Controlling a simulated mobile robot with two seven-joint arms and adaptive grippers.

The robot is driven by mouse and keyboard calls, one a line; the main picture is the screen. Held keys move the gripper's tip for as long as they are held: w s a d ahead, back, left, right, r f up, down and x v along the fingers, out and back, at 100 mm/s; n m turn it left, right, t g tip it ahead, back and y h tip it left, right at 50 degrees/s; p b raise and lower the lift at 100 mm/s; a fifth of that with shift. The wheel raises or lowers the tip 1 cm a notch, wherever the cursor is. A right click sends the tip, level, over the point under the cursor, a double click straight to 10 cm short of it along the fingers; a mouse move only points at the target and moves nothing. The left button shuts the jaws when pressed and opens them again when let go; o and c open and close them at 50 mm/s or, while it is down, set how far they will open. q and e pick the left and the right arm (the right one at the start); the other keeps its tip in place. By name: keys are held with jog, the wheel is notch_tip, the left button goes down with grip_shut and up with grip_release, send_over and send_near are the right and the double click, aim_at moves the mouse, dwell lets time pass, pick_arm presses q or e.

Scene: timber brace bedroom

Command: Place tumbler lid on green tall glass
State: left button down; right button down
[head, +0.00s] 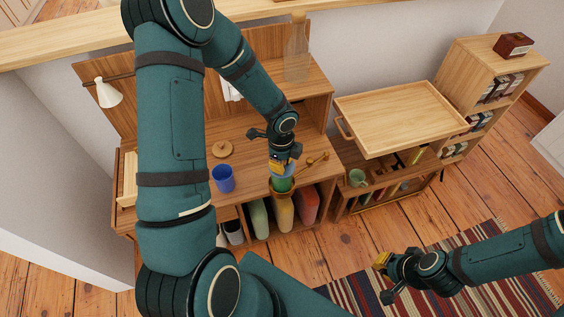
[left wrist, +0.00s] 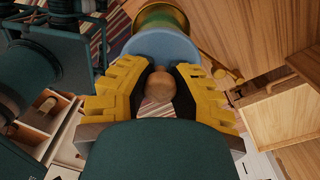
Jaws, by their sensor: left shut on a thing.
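The tumbler lid (left wrist: 150,47) is a light blue disc with a round wooden knob (left wrist: 159,88). My left gripper (head: 284,166) is shut on the knob, its yellow fingers on either side in the left wrist view (left wrist: 158,97). The lid shows in the head view (head: 289,170) as a small blue patch under the fingers. The green tall glass (head: 282,185) stands at the desk's front edge, just below the lid; its green side also shows behind the lid in the left wrist view (left wrist: 160,17). I cannot tell whether they touch. My right gripper (head: 384,278) hangs over the rug, apart from the desk.
A blue cup (head: 223,179) and a round wooden piece (head: 222,149) stand on the desk left of the glass. A wooden utensil (head: 314,161) lies to its right. A wooden tray (head: 398,115) and a green mug (head: 357,177) are further right. A clear bottle (head: 297,50) stands behind.

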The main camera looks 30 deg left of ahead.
pick_arm(q)
jog(key=shift+f, duration=0.3)
jog(key=c, duration=1)
grip_release()
jog(key=shift+r, duration=0.1)
jog(key=shift+r, duration=0.25)
notch_tip(320, 180, up, 12)
jog(key=p, duration=0.4)
jog(key=s+d+f+n+t+h, duration=0.1)
jog(key=s+d+f+n, duration=0.4)
jog(key=d+f+n, duration=0.2)
jog(key=s+d+f+n+h, duration=0.2)
jog(key=s+d+f+n, duration=0.2)
jog(key=d+n, duration=0.6)
jog(key=shift+s+d+f+n+t+h, duration=0.2)
jog(key=shift+s+f+n+t+h, duration=0.15)
jog(key=shift+f+n, duration=0.85)
